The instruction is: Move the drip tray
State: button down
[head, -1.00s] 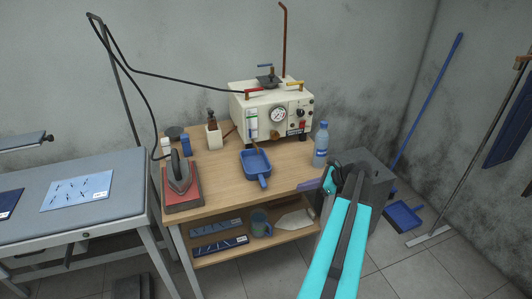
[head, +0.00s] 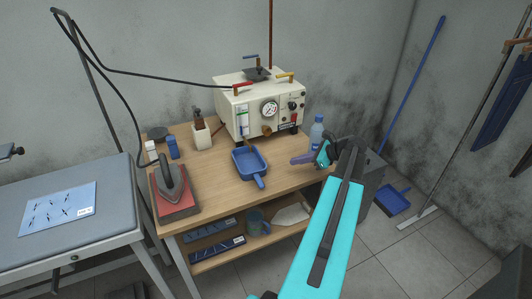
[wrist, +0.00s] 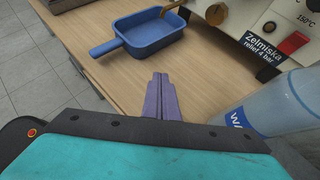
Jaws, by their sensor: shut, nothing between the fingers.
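The drip tray is a blue rectangular pan with a handle (head: 249,163). It sits on the wooden table in front of the white steam generator, under its brass tap. It also shows in the wrist view (wrist: 150,33), its handle pointing left. My gripper (head: 296,161) is right of the tray in the head view, apart from it. In the wrist view its purple fingers (wrist: 163,84) are together and empty, pointing toward the tray.
The steam generator (head: 262,105) stands behind the tray. A water bottle (head: 317,131) stands close beside my gripper. An iron (head: 172,178) rests on a red pad at left, near small bottles (head: 173,148). The table's front (head: 220,195) is clear.

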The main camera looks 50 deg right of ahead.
jog(key=shift+w+a, duration=0.15)
jog(key=shift+w, duration=0.05)
jog(key=shift+w+a, duration=0.2)
jog(key=shift+w, duration=0.25)
jog(key=p, duration=0.4)
send_near(262, 160)
jog(key=w, duration=0.3)
jog(key=w+f, duration=0.1)
jog(key=w, duration=0.1)
jog(key=shift+w+a, duration=0.35)
jog(key=shift+w+f+p, duration=0.15)
jog(key=shift+f+p, duration=0.05)
jog(key=shift+p, duration=0.15)
jog(key=shift+a+f, duration=0.1)
jog(key=shift+f, duration=0.65)
jog(key=shift+f, duration=0.1)
jog(key=shift+s, duration=0.2)
jog(key=shift+s+f, duration=0.1)
jog(key=shift+s, duration=0.5)
